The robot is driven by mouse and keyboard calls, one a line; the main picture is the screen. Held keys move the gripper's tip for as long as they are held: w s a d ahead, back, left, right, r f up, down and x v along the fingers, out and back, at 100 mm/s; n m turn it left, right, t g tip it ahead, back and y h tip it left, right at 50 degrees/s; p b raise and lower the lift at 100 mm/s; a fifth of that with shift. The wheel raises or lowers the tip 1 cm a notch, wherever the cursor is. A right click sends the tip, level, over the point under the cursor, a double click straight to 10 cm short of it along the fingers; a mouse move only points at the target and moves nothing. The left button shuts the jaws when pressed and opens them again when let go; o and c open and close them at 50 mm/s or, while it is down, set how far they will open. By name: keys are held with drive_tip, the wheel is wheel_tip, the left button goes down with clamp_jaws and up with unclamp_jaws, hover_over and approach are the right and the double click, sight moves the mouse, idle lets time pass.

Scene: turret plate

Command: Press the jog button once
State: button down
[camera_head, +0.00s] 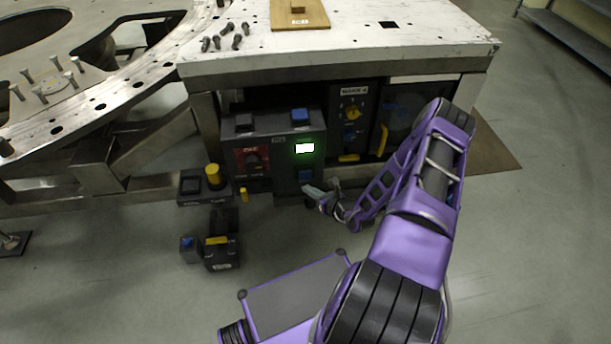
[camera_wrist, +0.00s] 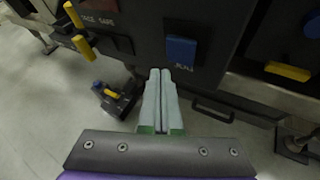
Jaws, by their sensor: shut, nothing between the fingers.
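The jog button is a blue square button (camera_wrist: 181,50) with a partly readable label below it, low on the front of a dark control box (camera_head: 270,155). In the head view the blue button (camera_head: 305,176) sits below a lit white display. My gripper (camera_head: 311,192) is just in front of the lower box, close below the button. In the wrist view my gripper (camera_wrist: 160,74) has its two pale fingers together and empty. The tips lie below and slightly left of the button. I cannot tell whether they touch the box.
A yellow-knobbed unit (camera_head: 213,176) stands left of the box, and a small dark unit (camera_head: 222,250) is on the floor. A panel with a yellow dial (camera_head: 352,112) is to the right. The worn table (camera_head: 350,55) overhangs the box.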

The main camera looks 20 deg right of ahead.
drive_tip(key=s, duration=0.3)
drive_tip(key=shift+a+p, duration=0.4)
idle(0.5)
